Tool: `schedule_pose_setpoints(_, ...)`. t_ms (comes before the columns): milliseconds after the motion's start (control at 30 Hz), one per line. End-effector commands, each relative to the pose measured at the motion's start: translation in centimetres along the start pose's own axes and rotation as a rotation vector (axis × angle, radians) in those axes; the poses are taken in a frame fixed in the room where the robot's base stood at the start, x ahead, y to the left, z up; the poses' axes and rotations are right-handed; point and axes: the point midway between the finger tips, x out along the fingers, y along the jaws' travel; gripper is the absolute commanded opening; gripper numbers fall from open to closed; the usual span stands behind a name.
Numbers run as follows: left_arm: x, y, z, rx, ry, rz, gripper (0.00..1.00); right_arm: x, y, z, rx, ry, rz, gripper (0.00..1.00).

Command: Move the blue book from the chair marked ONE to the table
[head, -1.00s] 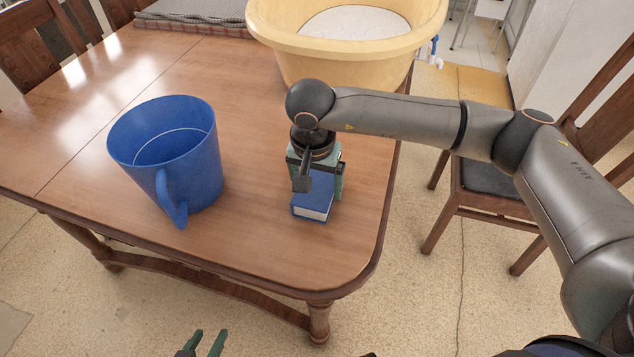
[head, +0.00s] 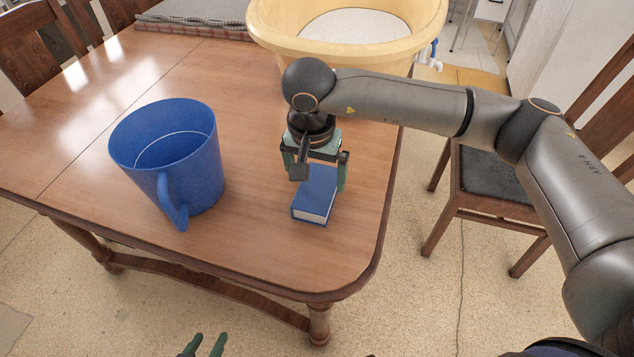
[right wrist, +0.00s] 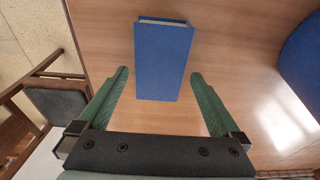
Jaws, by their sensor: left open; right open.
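The blue book (head: 318,190) lies flat on the wooden table (head: 262,215), near its right edge. It also shows in the right wrist view (right wrist: 162,62), with bare table around it. My right gripper (head: 320,180) is open above the far end of the book, one finger to each side. In the right wrist view its fingertips (right wrist: 158,72) stand apart from the book's sides. My left gripper (head: 205,343) is open and empty at the bottom of the head view, in front of the table. A chair (head: 490,185) stands right of the table; no marking is visible on it.
A big blue mug (head: 190,165) stands on the table left of the book. A yellow tub (head: 285,50) stands at the table's far right, and a folded grey cloth (head: 190,12) lies at the back. The table between mug and book is clear.

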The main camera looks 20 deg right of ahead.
Motion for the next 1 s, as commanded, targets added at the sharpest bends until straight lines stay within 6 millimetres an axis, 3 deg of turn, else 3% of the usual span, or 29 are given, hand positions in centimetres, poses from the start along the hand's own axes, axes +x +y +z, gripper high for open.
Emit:
schedule_pose_setpoints(200, -0.1, 0.1, 0.0, 0.0, -0.006, 0.002, 0.5, -5.0, -0.1, 0.0, -0.002, 0.002, -0.004, 1.0)
schedule_pose_setpoints(400, -0.1, 0.1, -0.6, 0.002, 0.003, 0.003, 0.5, -7.6, -0.1, 0.0, -0.002, 0.002, -0.002, 1.0)
schedule_pose_setpoints(867, -0.1, 0.2, -0.7, 0.002, 0.004, 0.004, 0.5, -8.1, -0.1, 0.2, 0.002, -0.009, -0.006, 1.0)
schedule_pose_setpoints(1000, -0.1, 0.2, -0.7, 0.002, 0.005, 0.004, 0.5, -7.6, -1.8, 2.5, 0.056, -0.147, -0.091, 1.0)
